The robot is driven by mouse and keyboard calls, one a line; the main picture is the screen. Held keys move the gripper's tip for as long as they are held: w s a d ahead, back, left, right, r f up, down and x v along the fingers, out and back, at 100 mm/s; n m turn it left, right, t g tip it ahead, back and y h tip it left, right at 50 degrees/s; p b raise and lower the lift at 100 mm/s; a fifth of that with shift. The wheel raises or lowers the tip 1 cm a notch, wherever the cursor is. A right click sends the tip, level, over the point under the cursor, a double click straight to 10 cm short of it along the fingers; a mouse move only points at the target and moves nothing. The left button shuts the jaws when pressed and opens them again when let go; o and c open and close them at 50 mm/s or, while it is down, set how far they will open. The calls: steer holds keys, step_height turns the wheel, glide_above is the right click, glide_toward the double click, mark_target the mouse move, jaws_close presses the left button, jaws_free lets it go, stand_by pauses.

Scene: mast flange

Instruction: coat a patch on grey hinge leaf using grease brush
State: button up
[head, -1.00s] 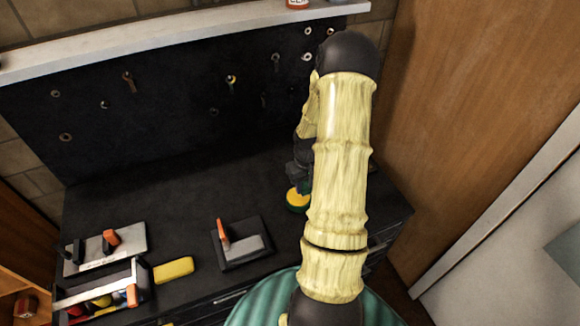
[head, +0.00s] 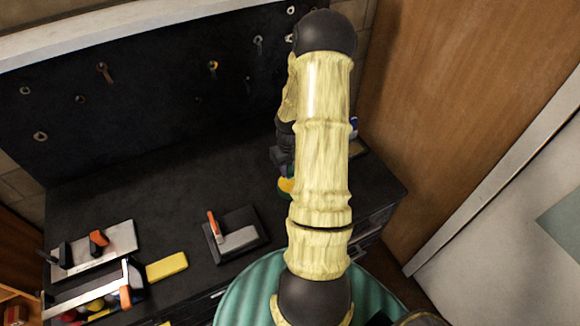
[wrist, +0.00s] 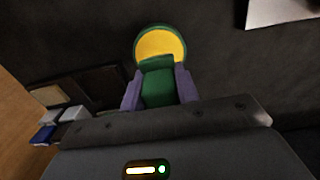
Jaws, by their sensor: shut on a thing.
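My gripper (wrist: 160,92) is shut on a green piece (wrist: 158,85) with a round, green-rimmed yellow face (wrist: 160,43), which I take to be the grease brush. Its green part sits between the two purple-grey fingers. In the head view only a small yellow and green bit (head: 286,186) shows beside my arm, which hides the rest. I cannot tell for sure which thing is the grey hinge leaf. One candidate is a light grey plate (head: 118,240) at the left of the bench, bearing an orange and a black part. A pale plate edge (wrist: 280,10) shows in the wrist view.
A pegboard (head: 130,120) stands behind. The bench middle is clear.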

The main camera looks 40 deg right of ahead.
steer(key=f+b, duration=0.2)
steer(key=f, duration=0.1)
steer(key=shift+s+d, duration=0.15)
steer(key=shift+d, duration=0.05)
steer(key=shift+a+f+b, duration=0.25)
steer(key=shift+f+b, duration=0.3)
steer(key=shift+f, duration=0.1)
steer(key=shift+d, duration=0.1)
steer(key=shift+f+b, duration=0.3)
steer(key=shift+f, duration=0.15)
stand_by(0.5)
steer(key=shift+f, duration=0.1)
stand_by(1.1)
steer(key=shift+r+p, duration=3.05)
steer(key=shift+r, duration=0.55)
